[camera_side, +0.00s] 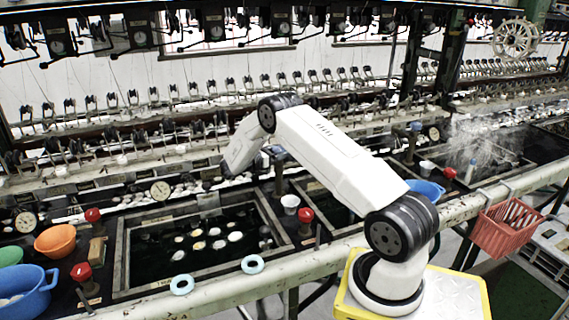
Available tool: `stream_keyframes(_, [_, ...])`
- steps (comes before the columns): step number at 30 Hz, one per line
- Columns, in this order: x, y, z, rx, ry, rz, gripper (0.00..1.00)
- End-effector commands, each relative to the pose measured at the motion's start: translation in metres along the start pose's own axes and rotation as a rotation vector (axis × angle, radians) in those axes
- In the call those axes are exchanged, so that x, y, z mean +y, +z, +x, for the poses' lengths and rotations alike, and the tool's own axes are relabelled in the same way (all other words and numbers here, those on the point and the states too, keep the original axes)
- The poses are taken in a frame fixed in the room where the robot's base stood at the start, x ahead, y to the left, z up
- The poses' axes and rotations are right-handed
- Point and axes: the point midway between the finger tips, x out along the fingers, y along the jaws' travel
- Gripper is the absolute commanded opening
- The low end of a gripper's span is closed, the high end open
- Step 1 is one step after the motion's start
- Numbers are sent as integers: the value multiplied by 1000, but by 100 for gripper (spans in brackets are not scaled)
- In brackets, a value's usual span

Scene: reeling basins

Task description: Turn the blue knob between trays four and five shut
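A blue knob (278,154) stands on a dark upright stem behind my arm, at the back edge between two sunken basins. Another blue knob (415,127) stands further right at the back. A third, lighter blue top (472,163) shows near the steam. No tray numbers are readable, so I cannot tell which knob is between trays four and five. My gripper (212,173) is at the end of my bent arm, above the back edge of the near basin (122,255), left of the nearest blue knob and apart from it. Its fingers are small and dark; their opening is unclear.
The near basin holds dark water with several pale cocoons (198,245). Red knobs (305,215), a white cup (290,203), an orange bowl (55,240) and a blue basket (25,290) stand around it. A rail (320,262) runs along the front; a red basket (508,228) hangs there.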

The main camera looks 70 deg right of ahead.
Motion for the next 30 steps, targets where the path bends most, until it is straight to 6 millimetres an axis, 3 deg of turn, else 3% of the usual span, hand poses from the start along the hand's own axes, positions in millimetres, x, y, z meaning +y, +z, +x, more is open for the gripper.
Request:
stream_keyframes(1, [0, 0, 0, 0, 0, 0, 88])
stream_keyframes(2, [0, 0, 0, 0, 0, 0, 97])
stream_keyframes(3, [0, 0, 0, 0, 0, 0, 100])
stream_keyframes(14, [0, 0, -5, 0, 2, 0, 100])
stream_keyframes(30, [0, 0, -65, 0, 2, 1, 100])
